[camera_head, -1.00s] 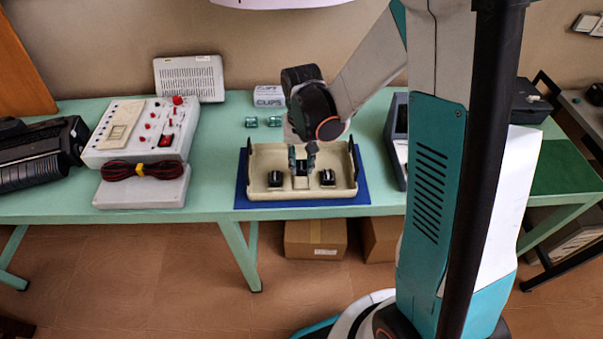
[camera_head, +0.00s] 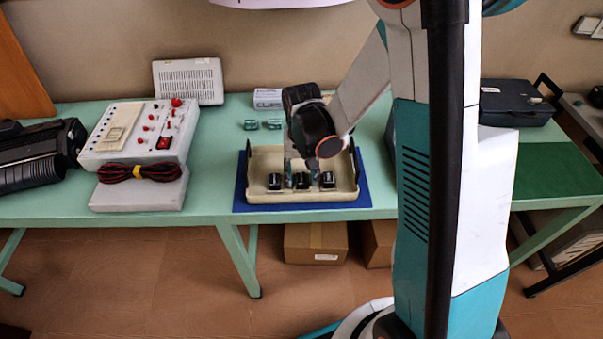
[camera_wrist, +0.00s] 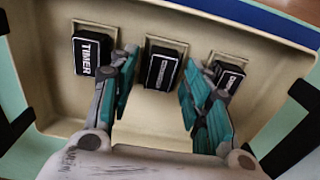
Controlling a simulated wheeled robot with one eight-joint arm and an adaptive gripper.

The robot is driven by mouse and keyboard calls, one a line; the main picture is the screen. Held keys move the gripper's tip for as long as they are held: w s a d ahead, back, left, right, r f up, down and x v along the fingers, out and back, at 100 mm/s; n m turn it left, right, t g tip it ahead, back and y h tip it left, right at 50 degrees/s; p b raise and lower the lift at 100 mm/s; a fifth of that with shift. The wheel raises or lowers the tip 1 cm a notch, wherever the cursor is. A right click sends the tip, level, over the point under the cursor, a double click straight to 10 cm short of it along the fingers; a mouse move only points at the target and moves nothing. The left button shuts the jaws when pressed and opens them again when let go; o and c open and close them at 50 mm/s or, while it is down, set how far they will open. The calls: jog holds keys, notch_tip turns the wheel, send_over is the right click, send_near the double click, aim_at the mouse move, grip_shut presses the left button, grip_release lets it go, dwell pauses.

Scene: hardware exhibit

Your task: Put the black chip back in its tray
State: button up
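The cream tray (camera_head: 258,160) holds three black chips in a row along its near side. The middle chip (camera_head: 302,180) sits between the left chip (camera_head: 275,181) and the right chip (camera_head: 328,179). In the wrist view the left chip (camera_wrist: 91,54) reads "TIMER"; the labels on the middle chip (camera_wrist: 161,66) and right chip (camera_wrist: 229,75) are hard to read. My gripper (camera_wrist: 157,82) is open, with teal fingers on either side of the middle chip and visible gaps to it. In the head view my gripper (camera_head: 302,173) is low over the tray. The right finger partly overlaps the right chip.
The tray stands on a blue mat (camera_head: 240,190) with dark uprights at its sides. Teal parts (camera_head: 262,124) and a CLIPS box (camera_head: 268,98) lie behind it. A grey control box (camera_head: 139,135) with a cable bundle (camera_head: 140,171) stands left. Green table is clear between.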

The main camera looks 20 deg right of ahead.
jog(key=shift+r, duration=0.15)
notch_tip(320, 180, up, 12)
jog(key=p, duration=0.5)
notch_tip(320, 180, up, 10)
jog(key=f+n+t, duration=0.1)
jog(key=t, duration=0.2)
send_over(302, 177)
jog(key=s, duration=0.6)
jog(key=s+r+n+t, duration=0.2)
jog(key=s+r+t, duration=0.2)
jog(key=s+r, duration=0.2)
jog(key=s, duration=0.2)
jog(key=shift+s+n, duration=0.3)
jog(key=shift+s, duration=0.1)
